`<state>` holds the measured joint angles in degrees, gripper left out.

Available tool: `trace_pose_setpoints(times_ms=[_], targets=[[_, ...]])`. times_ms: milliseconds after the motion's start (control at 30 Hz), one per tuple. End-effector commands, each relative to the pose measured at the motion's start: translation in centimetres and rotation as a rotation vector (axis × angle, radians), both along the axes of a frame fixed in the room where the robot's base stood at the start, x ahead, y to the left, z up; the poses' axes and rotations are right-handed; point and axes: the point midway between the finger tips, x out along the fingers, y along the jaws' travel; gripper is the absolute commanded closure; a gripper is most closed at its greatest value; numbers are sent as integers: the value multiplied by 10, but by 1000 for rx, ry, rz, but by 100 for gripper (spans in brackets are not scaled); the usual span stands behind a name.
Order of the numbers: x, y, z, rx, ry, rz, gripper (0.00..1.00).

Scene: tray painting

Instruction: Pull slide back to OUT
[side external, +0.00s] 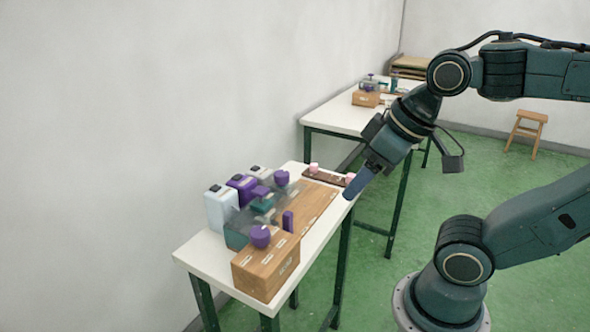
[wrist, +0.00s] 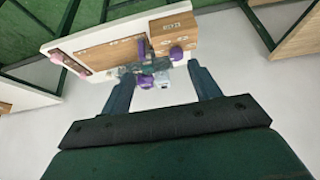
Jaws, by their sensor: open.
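A painting fixture stands on the white table (side external: 200,252). A small upright purple tab (side external: 288,221) stands beside the wooden board (side external: 318,200); it looks like the slide's handle, but I cannot read an OUT mark. The purple tab also shows in the wrist view (wrist: 141,48). A wooden box (side external: 265,272) with a round purple knob (side external: 260,236) is at the near end. My gripper (side external: 350,192) is above the table's right edge, apart from the fixture, touching nothing. In the wrist view its two fingers are spread and empty (wrist: 158,68).
Purple and white containers (side external: 220,208) stand along the wall side, near a clear grey housing (side external: 238,236). A dark strip with pink knobs (side external: 328,175) lies at the far end. Another white table (side external: 335,115) is behind; a stool (side external: 526,128) stands far right.

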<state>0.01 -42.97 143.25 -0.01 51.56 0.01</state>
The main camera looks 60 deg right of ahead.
Motion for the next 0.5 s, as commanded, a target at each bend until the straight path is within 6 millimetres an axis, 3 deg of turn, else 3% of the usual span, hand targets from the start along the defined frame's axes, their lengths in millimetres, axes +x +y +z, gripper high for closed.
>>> trace_pose_setpoints(times_ms=[167, 267, 500], targets=[[0, 0, 0, 0, 0, 0, 38], [0, 0, 0, 0, 1, 0, 58], [11, -2, 2, -6, 30, -2, 58]])
